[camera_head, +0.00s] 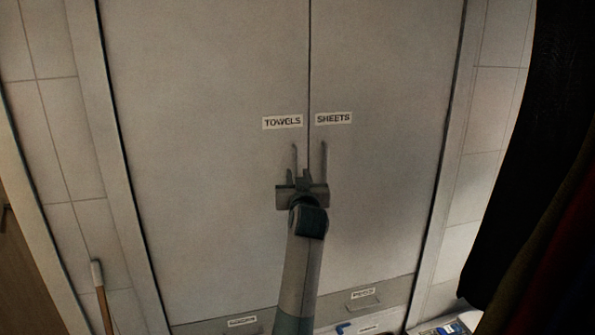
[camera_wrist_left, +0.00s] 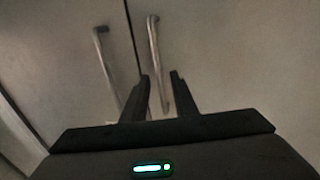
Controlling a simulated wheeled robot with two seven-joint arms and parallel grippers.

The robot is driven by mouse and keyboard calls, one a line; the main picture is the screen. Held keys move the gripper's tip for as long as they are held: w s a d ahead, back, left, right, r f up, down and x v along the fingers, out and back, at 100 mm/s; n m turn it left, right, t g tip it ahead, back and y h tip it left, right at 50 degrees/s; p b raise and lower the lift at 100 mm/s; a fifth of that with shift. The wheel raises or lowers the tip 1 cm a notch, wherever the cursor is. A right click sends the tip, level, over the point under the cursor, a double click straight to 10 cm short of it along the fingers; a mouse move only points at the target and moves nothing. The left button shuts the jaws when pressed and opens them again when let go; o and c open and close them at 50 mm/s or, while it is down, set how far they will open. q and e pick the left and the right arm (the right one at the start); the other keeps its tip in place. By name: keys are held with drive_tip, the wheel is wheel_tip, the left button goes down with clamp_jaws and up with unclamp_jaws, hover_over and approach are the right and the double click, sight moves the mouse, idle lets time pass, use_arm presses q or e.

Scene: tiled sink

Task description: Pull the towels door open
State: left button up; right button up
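The towels door (camera_head: 205,150) is the left of two pale cabinet doors and looks closed, its edge meeting the sheets door (camera_head: 390,150) at a narrow seam. A "TOWELS" label (camera_head: 283,122) is on it. Its vertical bar handle (camera_head: 294,157) stands left of the seam; it also shows in the left wrist view (camera_wrist_left: 107,62). My left gripper (camera_head: 304,175) is in front of the lower handles. In the left wrist view its fingers (camera_wrist_left: 160,76) are apart, and the right-hand handle (camera_wrist_left: 154,48) appears behind the gap between them. I cannot tell how far away it is. My right gripper is out of view.
The sheets handle (camera_head: 324,158) stands close to the right of the seam. Labelled drawers (camera_head: 364,297) are below the doors. Dark hanging cloth (camera_head: 510,190) fills the right side.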

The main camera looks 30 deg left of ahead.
use_arm(q)
drive_tip(key=shift+w+a, duration=0.25)
clamp_jaws()
idle(1.4)
